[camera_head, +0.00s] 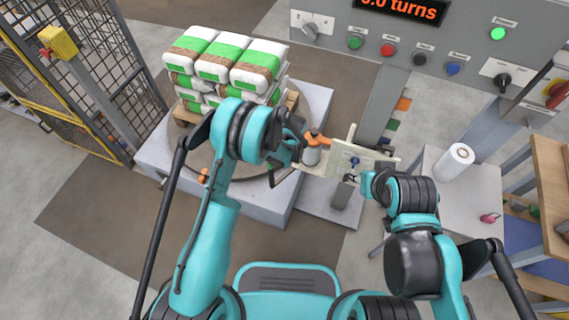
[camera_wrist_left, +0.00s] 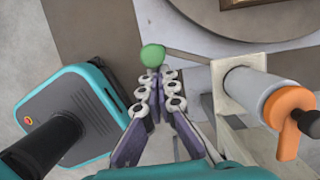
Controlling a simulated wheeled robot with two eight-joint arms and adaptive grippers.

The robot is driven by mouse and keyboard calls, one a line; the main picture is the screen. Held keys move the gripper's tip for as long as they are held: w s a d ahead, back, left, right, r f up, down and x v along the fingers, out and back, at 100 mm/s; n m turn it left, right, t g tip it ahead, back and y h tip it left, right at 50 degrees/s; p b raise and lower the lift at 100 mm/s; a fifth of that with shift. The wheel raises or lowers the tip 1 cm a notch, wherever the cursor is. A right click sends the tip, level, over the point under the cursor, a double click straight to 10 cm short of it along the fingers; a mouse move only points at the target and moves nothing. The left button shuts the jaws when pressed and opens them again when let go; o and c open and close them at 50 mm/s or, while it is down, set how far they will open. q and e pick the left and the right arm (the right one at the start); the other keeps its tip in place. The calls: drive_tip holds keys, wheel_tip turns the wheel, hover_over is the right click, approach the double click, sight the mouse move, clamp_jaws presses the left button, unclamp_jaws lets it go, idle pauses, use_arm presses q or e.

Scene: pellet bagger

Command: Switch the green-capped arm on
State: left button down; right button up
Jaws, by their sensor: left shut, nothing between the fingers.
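In the left wrist view, the green cap (camera_wrist_left: 152,56) is a round ball on the end of a thin grey arm (camera_wrist_left: 188,55). The arm runs right to a pale bracket beside a grey cylinder (camera_wrist_left: 250,88). My left gripper (camera_wrist_left: 155,76) is shut and empty, its fingertips right at the near side of the cap. I cannot tell whether they touch it. In the head view, I cannot make out the green cap; my left arm covers that area. My right gripper (camera_head: 356,176) is small and partly hidden in front of a pale plate; its opening is unclear.
An orange handle (camera_head: 318,140) tops the cylinder close to my left wrist. The turntable with stacked green-and-white bags (camera_head: 212,68) stands behind my left arm. A control panel (camera_head: 440,45) is at the back, a white roll (camera_head: 455,162) on the right table.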

use_arm(q)
drive_tip(key=w+a+m+t+h, duration=0.1)
drive_tip(key=w+a+m, duration=0.5)
drive_tip(key=w, duration=0.3)
drive_tip(key=shift+w+m, duration=0.15)
drive_tip(key=shift+m, duration=0.45)
drive_tip(key=shift+a, duration=0.1)
